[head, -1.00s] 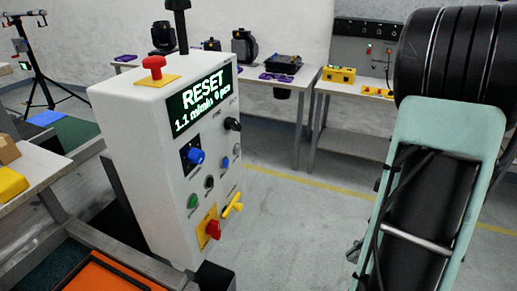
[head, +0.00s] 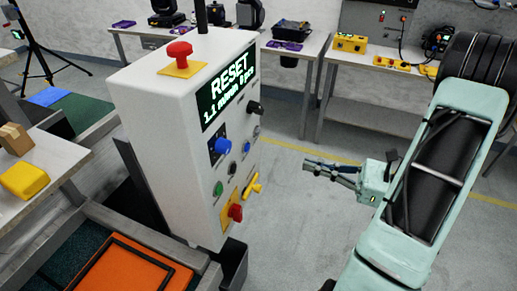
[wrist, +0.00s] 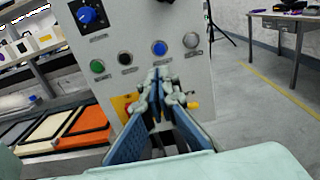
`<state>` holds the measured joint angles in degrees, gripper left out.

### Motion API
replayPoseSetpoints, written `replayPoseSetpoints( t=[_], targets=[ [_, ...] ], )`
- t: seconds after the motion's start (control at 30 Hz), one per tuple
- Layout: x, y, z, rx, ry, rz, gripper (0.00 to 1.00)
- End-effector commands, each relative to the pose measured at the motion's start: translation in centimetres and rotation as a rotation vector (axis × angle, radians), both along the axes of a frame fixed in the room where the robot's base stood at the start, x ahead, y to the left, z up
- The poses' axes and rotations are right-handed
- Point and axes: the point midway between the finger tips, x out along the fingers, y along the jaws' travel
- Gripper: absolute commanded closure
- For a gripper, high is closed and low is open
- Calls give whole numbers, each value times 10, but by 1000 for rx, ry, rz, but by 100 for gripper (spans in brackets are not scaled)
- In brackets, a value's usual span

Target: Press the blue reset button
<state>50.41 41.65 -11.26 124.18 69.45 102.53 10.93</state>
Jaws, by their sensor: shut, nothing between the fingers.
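The white control box (head: 165,125) stands at centre left in the head view. Its blue button (head: 246,147) sits in a slanted row with green, black and white buttons. In the wrist view the blue button (wrist: 159,48) shows clearly between the black and white ones. A larger blue knob (head: 219,146) on a dark plate is a separate control; it also shows in the wrist view (wrist: 87,15). My gripper (head: 308,167) is shut and empty, right of the box and apart from it. In the wrist view my fingertips (wrist: 160,80) appear just below the blue button.
The box's screen (head: 228,92) reads RESET. A red mushroom button (head: 179,52) tops the box. A red switch (head: 235,213) and yellow lever (head: 253,188) are low on the panel. An orange tray (head: 120,275) lies in front. Floor right of the box is clear.

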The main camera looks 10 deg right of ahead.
Motion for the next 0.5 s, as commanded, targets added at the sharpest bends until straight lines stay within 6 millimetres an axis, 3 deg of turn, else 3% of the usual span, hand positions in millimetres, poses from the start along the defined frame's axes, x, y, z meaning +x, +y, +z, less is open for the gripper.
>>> replayPoseSetpoints(
  t=[0.27,0.5],
  targets=[
    [8,13,1,1,1,5,100],
    [36,52,2,1,3,8,100]
  ],
)
